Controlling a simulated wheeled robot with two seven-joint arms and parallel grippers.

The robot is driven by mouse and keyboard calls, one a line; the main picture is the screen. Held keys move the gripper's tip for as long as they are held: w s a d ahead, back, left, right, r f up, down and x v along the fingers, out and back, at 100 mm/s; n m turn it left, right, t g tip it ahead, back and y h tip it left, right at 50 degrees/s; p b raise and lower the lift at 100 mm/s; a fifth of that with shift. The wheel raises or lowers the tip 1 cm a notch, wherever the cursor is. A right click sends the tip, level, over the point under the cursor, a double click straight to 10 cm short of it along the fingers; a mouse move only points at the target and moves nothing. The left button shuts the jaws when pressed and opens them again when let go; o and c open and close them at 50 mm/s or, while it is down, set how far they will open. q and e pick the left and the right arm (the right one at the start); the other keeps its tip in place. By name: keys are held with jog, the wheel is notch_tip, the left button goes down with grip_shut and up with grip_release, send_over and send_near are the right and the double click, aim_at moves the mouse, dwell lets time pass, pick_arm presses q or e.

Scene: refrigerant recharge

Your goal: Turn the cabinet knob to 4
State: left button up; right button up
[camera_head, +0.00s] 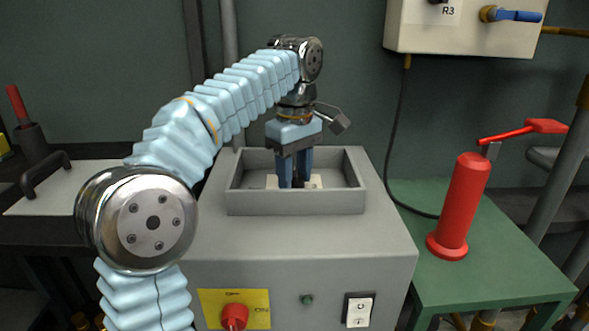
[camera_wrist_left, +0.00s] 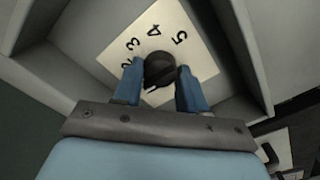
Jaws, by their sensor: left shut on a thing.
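The cabinet knob (camera_wrist_left: 159,68) is round and black. It sits on a pale dial plate (camera_wrist_left: 196,48) with the numbers 3, 4 and 5 readable and another partly hidden by a finger. The 4 lies just above the knob in the left wrist view. A small pale mark shows at the knob's lower edge; I cannot tell which number the knob points to. My left gripper (camera_wrist_left: 159,72) is shut on the knob, one blue finger on each side. My right gripper is not in view.
The grey cabinet (camera_head: 300,245) has a raised rim (camera_head: 295,204) around the recess. Its front has a red switch (camera_head: 235,316) on a yellow plate and a white rocker switch (camera_head: 359,310). A red cylinder (camera_head: 462,205) with a lever stands on a green table (camera_head: 485,275) at right.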

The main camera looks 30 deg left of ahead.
pick_arm(q)
jog(key=m+p, duration=0.2)
jog(key=m, duration=0.1)
jog(key=shift+r+p, duration=0.25)
jog(key=shift+p, duration=0.05)
jog(key=m+p, duration=0.3)
jog(key=m, duration=0.1)
jog(key=shift+m, duration=0.3)
jog(key=m+p, duration=0.3)
jog(key=m, duration=0.1)
jog(key=shift+f, duration=0.1)
jog(key=shift+m+p, duration=0.35)
jog(key=shift+m, duration=0.85)
jog(key=m, duration=0.2)
jog(key=shift+f+m, duration=0.1)
jog(key=shift+m, duration=0.2)
jog(key=m, duration=0.6)
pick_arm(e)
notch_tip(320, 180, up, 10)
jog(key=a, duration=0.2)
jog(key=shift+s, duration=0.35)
pick_arm(q)
jog(key=shift+m, duration=0.4)
jog(key=o, duration=1)
